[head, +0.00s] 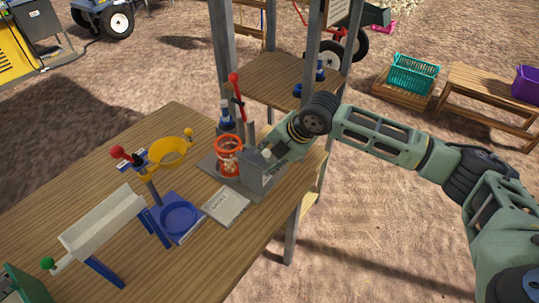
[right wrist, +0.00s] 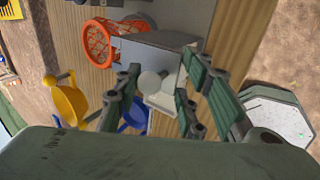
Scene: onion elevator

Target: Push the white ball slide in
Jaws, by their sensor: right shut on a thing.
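The white ball slide (head: 266,154) is on the right side of the grey device with the orange basket (head: 228,155). In the right wrist view, its white ball knob (right wrist: 151,83) sits between my right gripper's fingers, with a pale plate just beside it. My right gripper (head: 272,156) reaches in from the right and is shut on the slide; the arm partly hides the contact in the head view. The grey housing (right wrist: 145,50) and the orange basket (right wrist: 98,42) lie just beyond the fingers. My left gripper is not in view.
A yellow funnel (head: 168,155) on a blue stand, a blue dish (head: 179,217) and a white chute (head: 103,221) stand left on the wooden table. A red-knobbed lever (head: 236,92) rises behind the basket. A grey post (head: 221,45) stands close behind.

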